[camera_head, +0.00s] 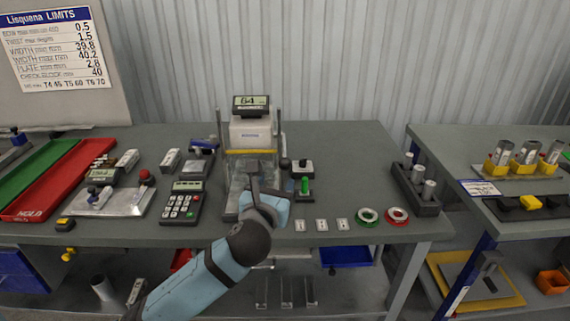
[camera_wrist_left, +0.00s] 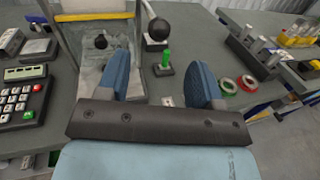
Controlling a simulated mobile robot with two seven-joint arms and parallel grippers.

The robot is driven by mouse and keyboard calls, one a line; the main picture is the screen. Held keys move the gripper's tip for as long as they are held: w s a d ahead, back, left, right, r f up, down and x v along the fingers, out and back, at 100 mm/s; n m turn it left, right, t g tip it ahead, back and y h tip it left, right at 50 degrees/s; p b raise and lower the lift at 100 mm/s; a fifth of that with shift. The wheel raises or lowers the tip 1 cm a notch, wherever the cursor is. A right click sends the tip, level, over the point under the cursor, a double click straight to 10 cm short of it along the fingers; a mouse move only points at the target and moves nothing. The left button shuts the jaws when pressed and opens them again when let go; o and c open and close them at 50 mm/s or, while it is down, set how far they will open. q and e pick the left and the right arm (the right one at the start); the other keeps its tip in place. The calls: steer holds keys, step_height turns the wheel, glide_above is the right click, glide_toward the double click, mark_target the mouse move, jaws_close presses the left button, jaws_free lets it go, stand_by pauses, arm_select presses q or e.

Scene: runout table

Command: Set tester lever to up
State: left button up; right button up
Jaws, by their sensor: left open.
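The tester (camera_head: 250,133) stands at the middle of the table, with a lit display on top and a clear guard with a yellow bar in front. Its lever shows as a black ball knob (camera_head: 285,162) beside the right post. In the left wrist view the knob (camera_wrist_left: 158,28) is on a pale rod that slants from the upper left down to it. My left gripper (camera_head: 268,186) is in front of the tester, open and empty. In the left wrist view its two blue fingers (camera_wrist_left: 163,76) are apart, with the knob beyond them, not touched. My right gripper is not in view.
A green-handled piece (camera_head: 304,185) stands right of the tester. White tags (camera_head: 321,225), a green ring (camera_head: 368,216) and a red ring (camera_head: 397,216) lie near the front edge. A calculator (camera_head: 182,202) lies left. A dark rack (camera_head: 416,190) with cylinders stands right.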

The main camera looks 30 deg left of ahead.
mark_target(283, 166)
arm_select(q)
steer(key=x, duration=0.9)
steer(key=shift+w+a+f, duration=0.1)
steer(key=shift+w, duration=0.25)
steer(key=shift+c, duration=0.3)
jaws_close()
